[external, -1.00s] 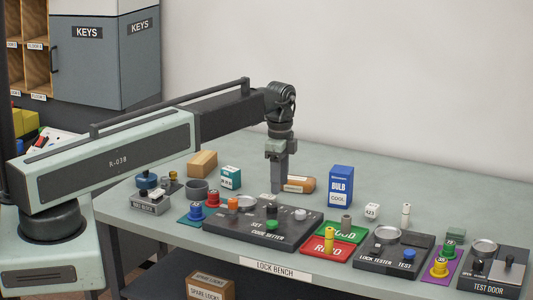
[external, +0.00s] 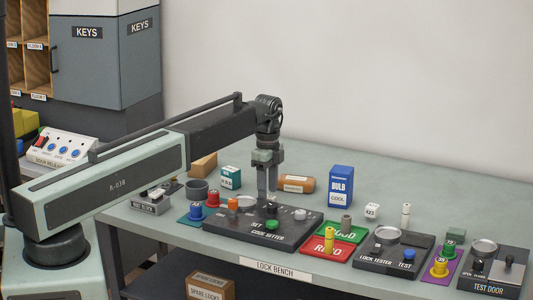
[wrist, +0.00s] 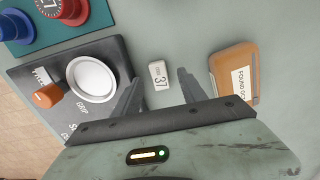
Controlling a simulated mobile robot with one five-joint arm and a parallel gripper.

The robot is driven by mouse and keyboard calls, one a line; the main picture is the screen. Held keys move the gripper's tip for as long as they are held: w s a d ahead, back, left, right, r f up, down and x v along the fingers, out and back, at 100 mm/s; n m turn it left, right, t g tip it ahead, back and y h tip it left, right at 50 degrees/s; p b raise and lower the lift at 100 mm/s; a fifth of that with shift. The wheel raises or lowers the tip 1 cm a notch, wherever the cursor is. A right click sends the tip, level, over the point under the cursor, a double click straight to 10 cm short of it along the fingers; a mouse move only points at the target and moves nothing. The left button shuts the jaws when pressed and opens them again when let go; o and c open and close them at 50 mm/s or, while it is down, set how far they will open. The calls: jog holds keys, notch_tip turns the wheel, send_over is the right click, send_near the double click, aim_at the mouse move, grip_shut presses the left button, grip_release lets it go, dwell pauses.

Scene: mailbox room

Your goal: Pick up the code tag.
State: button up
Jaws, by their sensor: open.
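The code tag (wrist: 158,75) is a small white tag with a dark "37", lying on the pale green bench. In the wrist view it shows between the two finger ends of my open gripper (wrist: 160,87). Nothing is held. In the external view my gripper (external: 267,192) points down at the back edge of the code setter (external: 240,227). I cannot make out the tag there; the gripper or code setter seems to hide it. How far the fingertips are above the tag is unclear.
In the wrist view the code setter's round dish (wrist: 91,80) is left of the fingers, and a brown box (wrist: 236,75) is close on the right.

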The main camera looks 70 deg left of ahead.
jog(key=shift+f+b, duration=0.3)
jog(key=shift+f, duration=0.65)
jog(key=shift+r, duration=0.2)
grip_shut()
notch_tip(320, 180, up, 10)
jog(key=p, duration=1)
